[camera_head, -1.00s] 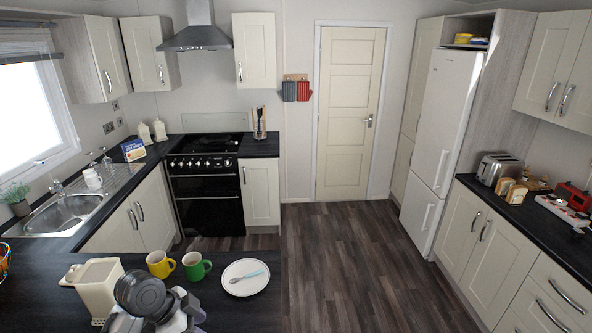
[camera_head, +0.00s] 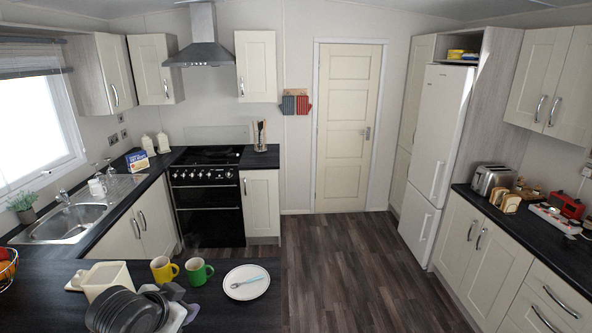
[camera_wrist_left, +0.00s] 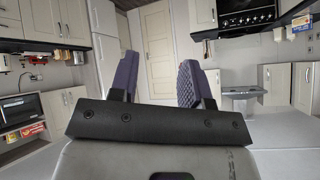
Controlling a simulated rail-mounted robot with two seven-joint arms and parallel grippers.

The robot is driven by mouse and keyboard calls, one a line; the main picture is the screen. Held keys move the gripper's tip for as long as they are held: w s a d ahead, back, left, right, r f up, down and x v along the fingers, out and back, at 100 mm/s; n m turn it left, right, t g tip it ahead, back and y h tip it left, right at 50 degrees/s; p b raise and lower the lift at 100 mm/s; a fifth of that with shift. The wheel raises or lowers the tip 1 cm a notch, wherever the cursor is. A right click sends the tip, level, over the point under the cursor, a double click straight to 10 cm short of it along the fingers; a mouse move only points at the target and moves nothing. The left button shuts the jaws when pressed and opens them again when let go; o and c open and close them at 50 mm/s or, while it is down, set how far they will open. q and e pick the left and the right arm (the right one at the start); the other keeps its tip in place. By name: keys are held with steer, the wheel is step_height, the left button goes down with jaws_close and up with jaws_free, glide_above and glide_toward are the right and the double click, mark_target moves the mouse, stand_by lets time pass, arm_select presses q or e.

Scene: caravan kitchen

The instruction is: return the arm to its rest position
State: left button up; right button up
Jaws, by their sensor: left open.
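My left arm comes in at the bottom left of the head view, over the near dark worktop. Its left gripper (camera_head: 182,302) shows only partly there, close to the mugs and the plate. In the left wrist view the two dark, padded fingers of the left gripper (camera_wrist_left: 158,76) stand wide apart with nothing between them. The gripper is open and empty. My right arm and gripper are not in view.
A cream jug-like container (camera_head: 108,278) stands right behind my arm. A yellow mug (camera_head: 162,270), a green mug (camera_head: 198,271) and a white plate (camera_head: 246,282) with a utensil on it are close by. The floor (camera_head: 340,265) is clear.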

arm_select(q)
steer(key=s+f+n+g, duration=0.1)
steer(key=s+f, duration=0.9)
steer(key=s, duration=0.3)
steer(key=s+d+f+n+g+y+b, duration=0.1)
steer(key=s+f+n+g, duration=0.1)
steer(key=s+f, duration=0.7)
steer(key=s+d+f+n+g+b, duration=0.1)
steer(key=s+f+g, duration=0.1)
steer(key=s+f, duration=0.8)
steer(key=s, duration=0.6)
steer(key=shift+s+f+y, duration=0.3)
steer(key=shift+s+f, duration=0.05)
